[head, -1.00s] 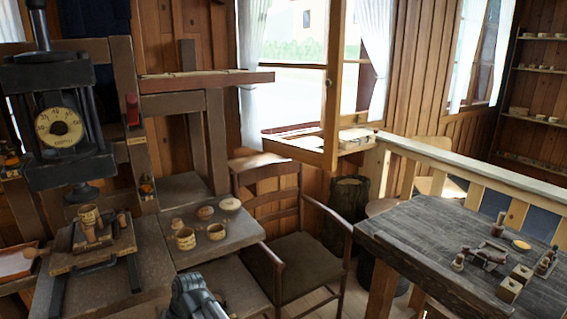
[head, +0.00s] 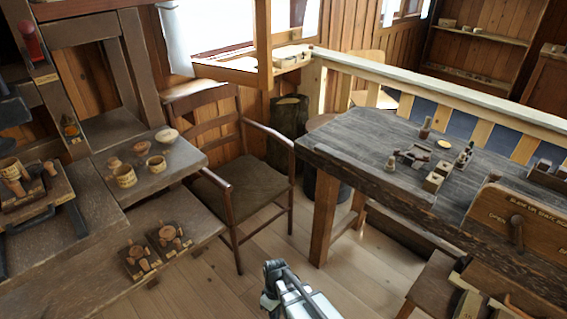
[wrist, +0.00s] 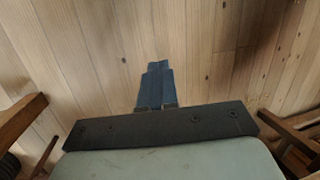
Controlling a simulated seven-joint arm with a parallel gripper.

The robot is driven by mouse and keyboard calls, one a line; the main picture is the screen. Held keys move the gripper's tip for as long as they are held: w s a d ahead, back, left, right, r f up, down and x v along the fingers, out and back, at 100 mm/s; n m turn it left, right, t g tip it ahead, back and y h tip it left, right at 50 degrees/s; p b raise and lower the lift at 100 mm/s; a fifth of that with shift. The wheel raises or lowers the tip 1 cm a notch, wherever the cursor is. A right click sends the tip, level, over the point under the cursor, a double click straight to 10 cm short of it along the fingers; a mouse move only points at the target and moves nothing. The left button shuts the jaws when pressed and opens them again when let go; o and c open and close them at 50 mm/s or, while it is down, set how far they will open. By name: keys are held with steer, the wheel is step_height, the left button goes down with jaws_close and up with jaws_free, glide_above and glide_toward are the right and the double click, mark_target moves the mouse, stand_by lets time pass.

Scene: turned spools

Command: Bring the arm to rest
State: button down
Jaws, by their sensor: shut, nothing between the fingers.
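My gripper (wrist: 157,68) shows in the wrist view with its two dark fingers together and nothing between them. It is over bare wooden floor (wrist: 200,40), apart from any object. In the head view a grey-white part of my arm (head: 293,294) shows at the bottom middle, over the floor between the left bench and the right table. The fingers cannot be made out there.
A wooden chair (head: 240,190) stands beyond my arm. The left bench (head: 90,270) holds cups, bowls and spool-like pieces. The dark table (head: 370,140) at right holds small blocks. A lettered wooden board (head: 520,215) stands at right. Floor around my arm is clear.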

steer(key=s+d+f+m+g, duration=0.1)
steer(key=s+d+f+m, duration=0.3)
steer(key=s+d, duration=0.6)
steer(key=s+d+f+m+g, duration=0.2)
steer(key=s+d+f+m, duration=0.3)
steer(key=s+d, duration=0.5)
steer(key=shift+s+m+g, duration=0.3)
steer(key=shift+s+m, duration=0.3)
steer(key=shift+s, duration=0.05)
steer(key=c, duration=1.8)
jaws_free()
steer(key=shift+d, duration=0.1)
